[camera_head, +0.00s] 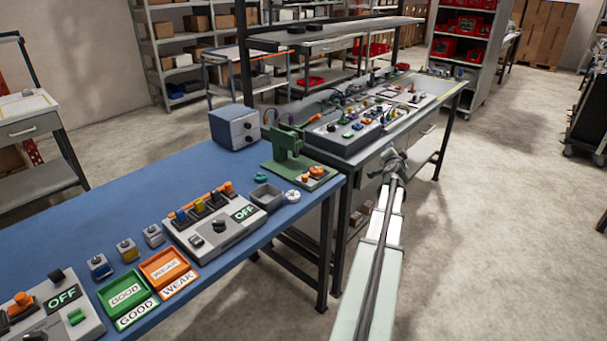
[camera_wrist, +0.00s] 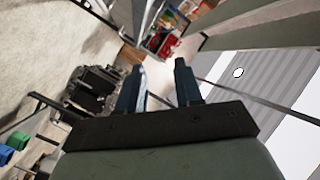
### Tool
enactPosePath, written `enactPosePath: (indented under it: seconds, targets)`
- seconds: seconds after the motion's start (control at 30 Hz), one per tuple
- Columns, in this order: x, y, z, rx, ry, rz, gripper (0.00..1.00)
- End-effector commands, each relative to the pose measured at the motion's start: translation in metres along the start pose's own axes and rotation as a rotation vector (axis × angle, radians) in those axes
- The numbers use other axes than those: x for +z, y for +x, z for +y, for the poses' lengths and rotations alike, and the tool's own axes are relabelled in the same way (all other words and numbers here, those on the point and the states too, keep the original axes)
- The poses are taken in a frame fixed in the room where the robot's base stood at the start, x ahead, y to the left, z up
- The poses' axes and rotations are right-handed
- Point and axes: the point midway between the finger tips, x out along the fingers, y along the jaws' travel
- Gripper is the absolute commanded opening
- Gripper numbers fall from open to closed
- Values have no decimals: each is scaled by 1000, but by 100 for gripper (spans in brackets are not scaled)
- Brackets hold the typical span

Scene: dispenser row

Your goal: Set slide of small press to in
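The small press (camera_head: 288,150) is most likely the green machine at the far right end of the blue bench in the head view. Its green base (camera_head: 312,180) carries orange knobs at the front right. I cannot make out its slide or the slide's position. My gripper (camera_wrist: 159,82) shows in the wrist view with its two dark fingers apart and nothing between them. The wrist view does not show the press. In the head view my arm rises at the right, beyond the bench edge and apart from the press; its fingers cannot be made out there.
The blue bench (camera_head: 195,165) also holds a grey-blue box (camera_head: 235,127), a grey bin (camera_head: 266,197), a white round dial (camera_head: 293,196), a control panel (camera_head: 215,225), a green tray (camera_head: 126,293) and an orange tray (camera_head: 168,270). A second cluttered bench stands behind.

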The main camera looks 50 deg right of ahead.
Motion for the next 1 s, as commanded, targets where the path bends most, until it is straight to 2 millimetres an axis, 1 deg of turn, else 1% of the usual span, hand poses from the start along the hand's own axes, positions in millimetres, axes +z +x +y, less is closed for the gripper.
enactPosePath:
  seconds: [0.03,0.07,0.1,0.17,0.2,0.27,0.3,0.37,0.4,0.5,0.6,0.7,1.0]
  targets:
    - [-20,6,-32,-28,5,75,35]
    - [-29,7,-49,-43,10,119,35]
    - [-42,7,-74,-65,17,179,35]
    - [-57,5,-115,-103,30,265,35]
    - [-65,2,-141,-128,42,320,35]
    - [-74,-6,-180,-166,61,393,35]
    - [-80,-12,-205,-192,74,440,35]
    - [-86,-23,-240,-229,98,506,35]
    - [-90,-30,-261,-251,115,545,35]
    - [-97,-48,-302,-296,151,624,35]
    - [-102,-63,-332,-333,182,680,35]
    - [-104,-76,-357,-364,207,721,35]
    - [-105,-108,-420,-456,269,777,35]
